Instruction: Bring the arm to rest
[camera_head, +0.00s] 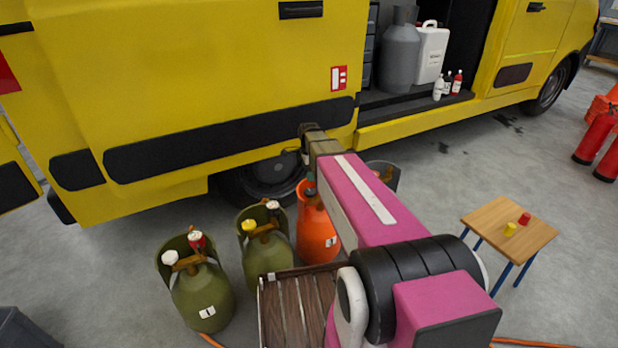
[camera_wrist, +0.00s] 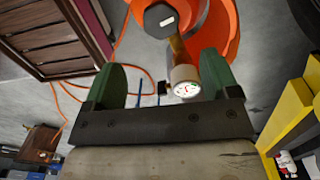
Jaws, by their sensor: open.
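My gripper (camera_wrist: 167,78) shows in the wrist view with two green fingers spread apart and nothing clasped between them. An orange cylinder (camera_wrist: 218,30) lies just beyond the fingers. Its brass valve (camera_wrist: 178,52) and round white gauge (camera_wrist: 187,90) appear between the fingers, close to the right one; I cannot tell whether they touch. In the head view my pink arm (camera_head: 370,195) reaches forward over the floor toward the yellow van. Its wrist (camera_head: 318,142) is above the orange cylinder (camera_head: 316,232). The fingertips are not clear in that view.
Two olive cylinders (camera_head: 203,300) (camera_head: 268,258) stand left of the orange one. The yellow van (camera_head: 200,90) stands ahead.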

